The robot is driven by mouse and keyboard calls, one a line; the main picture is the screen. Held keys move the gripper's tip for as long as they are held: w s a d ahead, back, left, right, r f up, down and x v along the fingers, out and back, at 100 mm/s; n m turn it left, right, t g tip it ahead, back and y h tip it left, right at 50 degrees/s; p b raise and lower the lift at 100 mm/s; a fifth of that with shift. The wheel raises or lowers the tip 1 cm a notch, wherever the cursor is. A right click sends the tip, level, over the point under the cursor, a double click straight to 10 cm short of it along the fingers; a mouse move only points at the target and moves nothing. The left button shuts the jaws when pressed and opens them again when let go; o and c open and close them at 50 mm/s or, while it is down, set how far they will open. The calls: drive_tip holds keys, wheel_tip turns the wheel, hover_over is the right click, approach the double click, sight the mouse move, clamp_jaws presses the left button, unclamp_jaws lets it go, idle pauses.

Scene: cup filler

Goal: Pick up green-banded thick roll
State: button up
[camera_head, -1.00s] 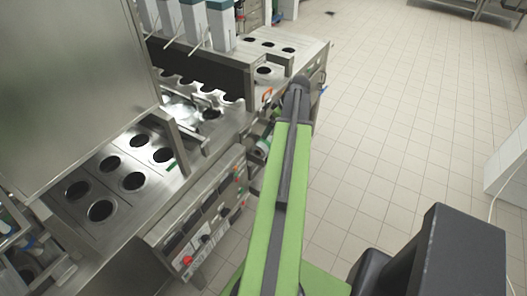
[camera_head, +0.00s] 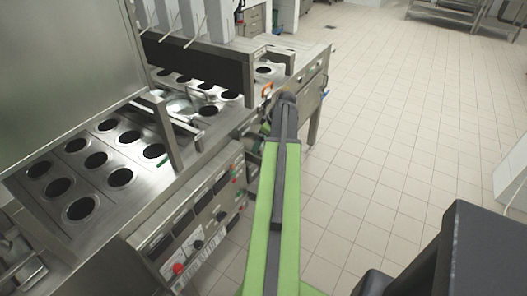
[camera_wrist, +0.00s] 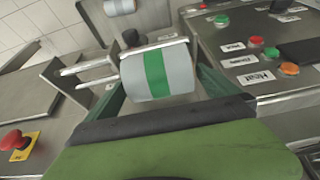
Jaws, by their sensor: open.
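The thick roll (camera_wrist: 158,72) is pale grey with a green band around its middle. In the wrist view it lies sideways on a metal holder in front of my gripper (camera_wrist: 160,92). The dark green jaws are open, one at each side of the roll's lower part; I cannot tell whether they touch it. In the head view my green arm reaches forward to the machine's side, and its end largely hides the roll's place.
A second pale roll (camera_wrist: 120,6) shows at the top of the wrist view. A control panel with buttons (camera_wrist: 289,69) is close on the right. A red knob on a yellow plate (camera_wrist: 17,142) is at the left. Tiled floor (camera_head: 400,130) is clear right of the machine.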

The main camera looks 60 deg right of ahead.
drive_tip(key=shift+r, duration=0.15)
drive_tip(key=c, duration=1.6)
drive_tip(key=shift+o, duration=0.2)
drive_tip(key=p+v, duration=0.2)
drive_tip(key=w+p+v, duration=0.1)
drive_tip(key=p+v, duration=0.2)
drive_tip(key=shift+d+r, duration=0.15)
drive_tip(key=shift+r, duration=0.2)
drive_tip(key=s+d+r+p, duration=0.3)
drive_tip(key=s+r+p, duration=0.2)
drive_tip(key=s, duration=0.5)
drive_tip(key=shift+d+r+p, duration=0.3)
drive_tip(key=shift+d+p, duration=0.05)
drive_tip(key=shift+p, duration=0.2)
